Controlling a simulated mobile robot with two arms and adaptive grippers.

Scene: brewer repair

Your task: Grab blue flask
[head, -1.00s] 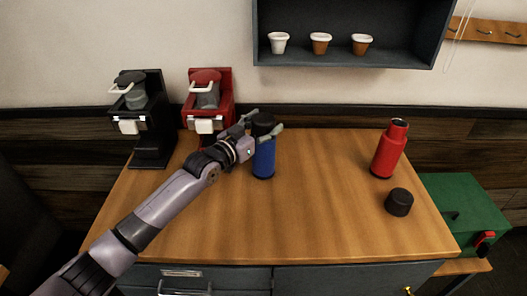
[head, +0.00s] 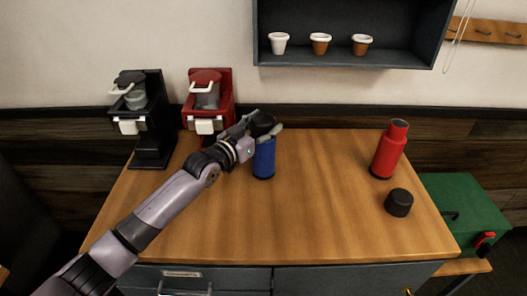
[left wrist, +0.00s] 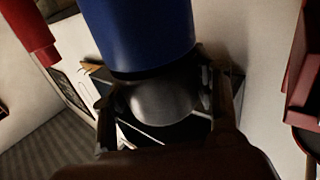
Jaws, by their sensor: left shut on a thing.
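The blue flask (head: 264,158) stands upright on the wooden table, with a black cap on top. It also shows in the left wrist view, as a blue body (left wrist: 140,35) and a dark cap (left wrist: 160,97) between the fingers. My left gripper (head: 263,130) is shut on the flask at its black cap, one finger on each side. In the left wrist view the fingers (left wrist: 163,100) flank the cap. My right gripper is not in view.
A red flask (head: 389,150) without its cap stands at the right, with a loose black cap (head: 398,202) in front. A black brewer (head: 148,120) and a red brewer (head: 221,95) stand at the back left. The table's front middle is clear.

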